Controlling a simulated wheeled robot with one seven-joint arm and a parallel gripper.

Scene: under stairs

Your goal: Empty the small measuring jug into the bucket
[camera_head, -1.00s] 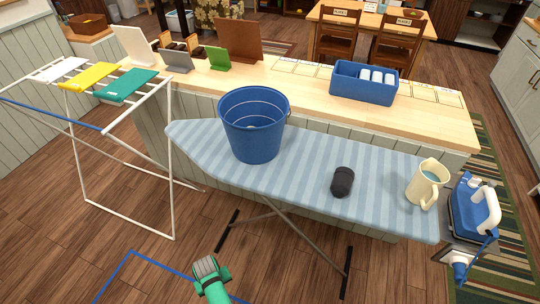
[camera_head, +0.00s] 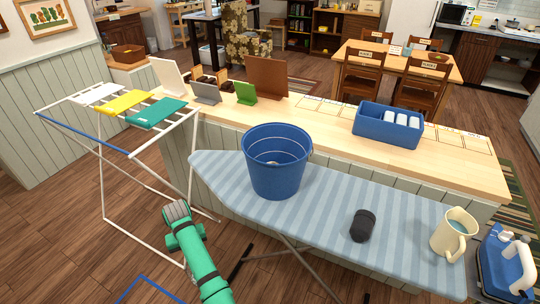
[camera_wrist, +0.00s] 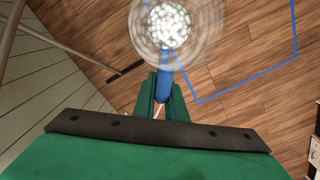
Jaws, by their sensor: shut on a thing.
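A blue bucket (camera_head: 277,175) stands upright on the striped ironing board (camera_head: 330,205); a small pale patch shows inside it. In the wrist view, my gripper (camera_wrist: 163,100) is shut on the blue handle of a round clear vessel (camera_wrist: 163,22), which I take to be the small measuring jug. White speckled contents fill its middle. It is seen from above over the floor, apart from the bucket. My green arm shows in the head view, left of and below the bucket; I cannot make out the jug there.
A cream jug (camera_head: 454,236) and a dark cup-like object (camera_head: 362,225) stand on the board, right of the bucket. A blue iron (camera_head: 508,264) is at its right end. A white drying rack (camera_head: 103,180) stands left. Behind runs a wooden counter (camera_head: 320,110) with a blue caddy (camera_head: 388,125).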

